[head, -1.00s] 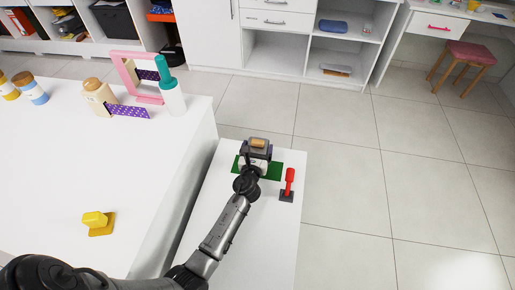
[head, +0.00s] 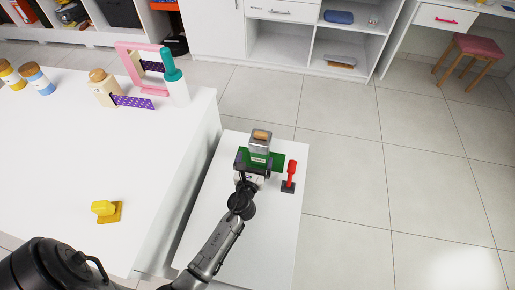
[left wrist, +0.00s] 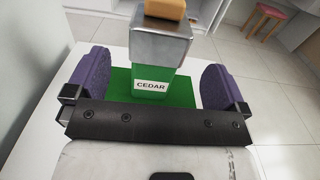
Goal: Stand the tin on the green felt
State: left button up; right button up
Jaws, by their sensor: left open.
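The tin (head: 260,143) has a silver lid, a wooden knob and a green body with a white "CEDAR" label. It stands upright on the green felt (head: 277,161), on the low white table. The left wrist view shows the tin (left wrist: 155,65) and felt around its foot (left wrist: 185,96). My left gripper (head: 254,160) is open, on the near side of the tin. Its two purple finger pads lie left and right of the tin, with clear gaps, and do not touch it. My right gripper is not in view.
A red-handled thing on a dark base (head: 290,177) stands close right of the felt. The larger white table (head: 60,150) on the left holds a yellow object (head: 106,210), bottles and a pink frame (head: 133,65). The low table's near part is bare.

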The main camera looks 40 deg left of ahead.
pick_arm(q)
jog(key=s+d+f+n+g+h, duration=0.1)
jog(key=s+n+g, duration=0.2)
jog(key=s+n, duration=0.3)
jog(key=s+d+f+n+g+h, duration=0.1)
jog(key=s+n+g, duration=0.2)
jog(key=s+n, duration=0.4)
jog(key=s+d+f+n+g+h, duration=0.1)
jog(key=s+d+n+g+h, duration=0.1)
jog(key=s+n, duration=0.5)
jog(key=shift+s+f+n+g, duration=0.1)
jog(key=shift+f+n+g, duration=0.1)
jog(key=shift+n, duration=0.75)
jog(key=shift+f+n+g, duration=0.1)
jog(key=shift+n+g, duration=0.1)
jog(key=shift+n, duration=0.75)
jog(key=s+d+n+g+h, duration=0.1)
jog(key=s+d, duration=0.1)
jog(key=s+d+n+g+h, duration=0.1)
jog(key=s+d+n+h, duration=0.1)
jog(key=s, duration=0.1)
jog(key=s+d+n+g+h, duration=0.1)
jog(key=s+d, duration=0.1)
jog(key=s, duration=0.1)
jog(key=shift+s+d+r+n+h, duration=0.2)
jog(key=shift+n+h, duration=0.1)
jog(key=shift+d, duration=0.1)
jog(key=shift+s, duration=0.1)
